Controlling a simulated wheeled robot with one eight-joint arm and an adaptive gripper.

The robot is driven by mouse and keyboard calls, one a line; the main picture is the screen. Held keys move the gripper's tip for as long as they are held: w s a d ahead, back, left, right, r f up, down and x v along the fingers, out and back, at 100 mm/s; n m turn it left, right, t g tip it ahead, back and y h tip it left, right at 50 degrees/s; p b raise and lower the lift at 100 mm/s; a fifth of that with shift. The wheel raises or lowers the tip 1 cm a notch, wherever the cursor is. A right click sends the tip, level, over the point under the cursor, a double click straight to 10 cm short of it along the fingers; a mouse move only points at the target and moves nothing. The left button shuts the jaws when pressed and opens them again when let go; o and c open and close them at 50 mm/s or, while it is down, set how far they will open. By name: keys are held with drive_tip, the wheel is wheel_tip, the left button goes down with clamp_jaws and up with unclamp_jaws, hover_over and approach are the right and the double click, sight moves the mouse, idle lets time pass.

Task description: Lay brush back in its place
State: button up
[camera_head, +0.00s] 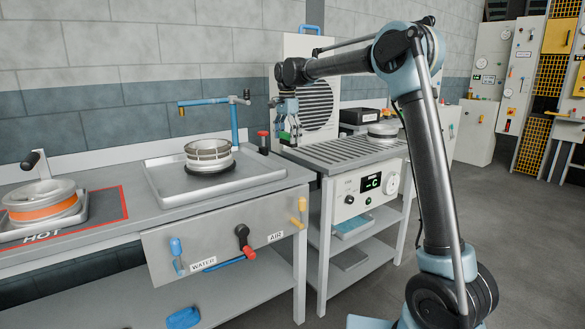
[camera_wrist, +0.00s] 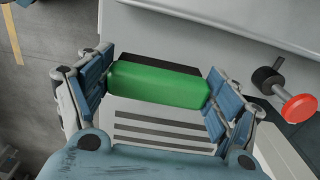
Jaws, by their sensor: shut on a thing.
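My gripper (camera_head: 284,112) hangs from the arm over the left end of the slatted bench, beside the louvred panel. It is shut on the brush. In the wrist view the brush (camera_wrist: 158,85) is a green block with a dark strip along its far side, held between the blue finger pads of my gripper (camera_wrist: 158,88). In the head view only a small green part of the brush (camera_head: 285,135) shows below the fingers. The brush is above the slatted surface (camera_wrist: 165,130). I cannot make out which spot is its place.
A red-topped black post (camera_head: 263,141) stands close to the left; its red knob (camera_wrist: 299,108) shows at right in the wrist view. A steel tray (camera_head: 160,177) holds a round ringed part. The louvred panel (camera_head: 316,100) rises behind. A pale wheel (camera_head: 383,132) lies to the right.

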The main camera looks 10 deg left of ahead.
drive_tip(key=shift+w+f, duration=0.2)
drive_tip(key=shift+f, duration=0.1)
wheel_tip(320, 180, down, 5)
drive_tip(key=shift+w+r, duration=0.15)
drive_tip(key=shift+f, duration=2.35)
drive_tip(key=o, duration=1)
drive_tip(key=shift+r, duration=0.1)
wheel_tip(320, 180, up, 12)
drive_tip(key=shift+f, duration=0.1)
